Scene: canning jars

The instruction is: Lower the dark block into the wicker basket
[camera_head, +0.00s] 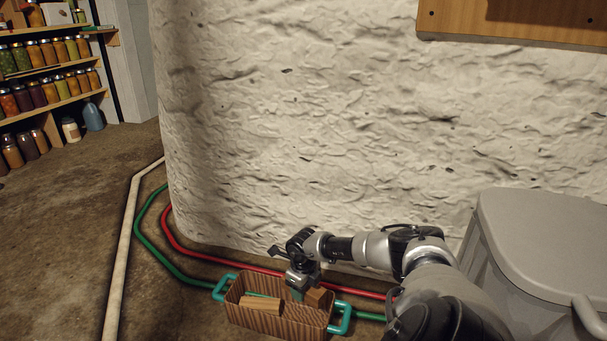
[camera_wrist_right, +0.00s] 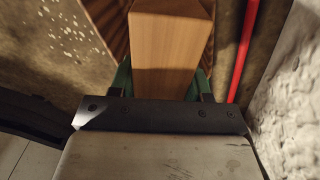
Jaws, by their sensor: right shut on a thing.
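The wicker basket (camera_head: 255,325) stands on the floor at the bottom middle of the head view, brown-striped with teal handles. My right gripper (camera_head: 303,292) points down at the basket's right half, its tips around rim height. It is shut on a brown wooden block (camera_head: 319,297), the darker of two blocks in the head view. In the right wrist view the held block (camera_wrist_right: 170,50) sits between the green fingers (camera_wrist_right: 162,84) and looks medium brown. Whether it touches the basket's bottom is hidden. My left gripper is out of view.
A lighter wooden block (camera_head: 261,306) lies in the basket's left half. Red (camera_head: 230,262) and green (camera_head: 165,258) pipes run behind the basket, near the rough white wall (camera_head: 300,130). A grey bin (camera_head: 535,260) stands at right.

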